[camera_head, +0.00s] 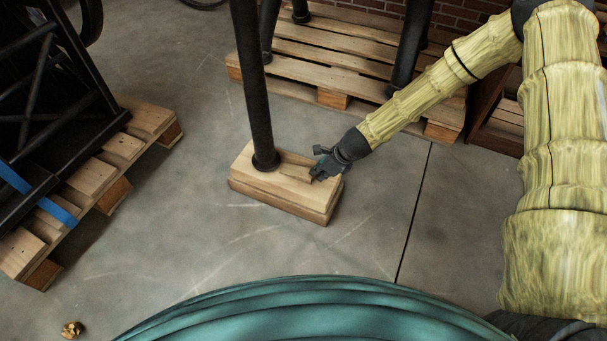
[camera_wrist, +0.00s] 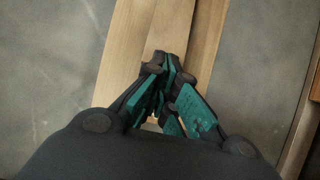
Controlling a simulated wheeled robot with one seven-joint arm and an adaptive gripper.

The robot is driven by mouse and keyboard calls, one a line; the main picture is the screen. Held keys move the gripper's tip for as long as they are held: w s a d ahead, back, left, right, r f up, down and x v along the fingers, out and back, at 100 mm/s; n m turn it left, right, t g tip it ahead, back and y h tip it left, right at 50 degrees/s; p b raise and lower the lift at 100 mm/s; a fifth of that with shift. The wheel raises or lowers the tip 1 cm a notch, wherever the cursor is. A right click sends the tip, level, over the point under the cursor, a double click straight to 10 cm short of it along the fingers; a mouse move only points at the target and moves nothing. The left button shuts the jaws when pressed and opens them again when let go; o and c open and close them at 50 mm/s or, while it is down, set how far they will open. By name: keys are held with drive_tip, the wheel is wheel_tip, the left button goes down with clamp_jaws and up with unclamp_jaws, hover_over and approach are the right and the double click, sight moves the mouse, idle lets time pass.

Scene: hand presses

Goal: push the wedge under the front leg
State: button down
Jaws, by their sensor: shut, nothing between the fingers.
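The front leg (camera_head: 251,90) is a black post with a round foot, standing over a pale wooden block (camera_head: 257,185) on the floor. The wedge (camera_head: 296,172) is a narrow wooden piece on top of the block, between the foot and my gripper. Whether its thin end is under the foot, I cannot tell. My gripper (camera_head: 317,177) is shut and empty, low over the right end of the block at the wedge's near end. In the wrist view, the shut teal fingers (camera_wrist: 168,68) point along the wood; contact with the wedge is unclear.
A pallet (camera_head: 320,65) with more black legs stands behind. Another pallet (camera_head: 125,145) carries a black frame with a blue strap at the left. A small gold lump (camera_head: 72,328) lies at the lower left. The floor around the block is clear.

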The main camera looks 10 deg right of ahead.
sight(304, 173)
drive_tip(key=shift+w+a+p, duration=0.25)
drive_tip(key=shift+w+a, duration=0.25)
drive_tip(key=shift+a, duration=0.2)
drive_tip(key=shift+w+a+p, duration=0.2)
drive_tip(key=shift+w+a, duration=0.25)
drive_tip(key=shift+a, duration=0.25)
idle(0.5)
drive_tip(key=shift+w+a, duration=0.1)
drive_tip(key=shift+a, duration=0.15)
drive_tip(key=shift+w+a, duration=0.3)
drive_tip(key=shift+a, duration=0.1)
idle(0.5)
drive_tip(key=shift+w+a+p, duration=0.25)
drive_tip(key=shift+a+p, duration=0.1)
drive_tip(key=shift+a, duration=0.05)
drive_tip(key=shift+w+a+r+p, duration=0.1)
drive_tip(key=shift+w+a+p, duration=0.25)
drive_tip(key=shift+w+a, duration=0.4)
drive_tip(key=shift+w+a+p, duration=0.3)
drive_tip(key=shift+w+a, duration=0.1)
drive_tip(key=shift+a, duration=0.5)
idle(1.0)
drive_tip(key=shift+s+d, duration=0.1)
drive_tip(key=shift+d, duration=0.05)
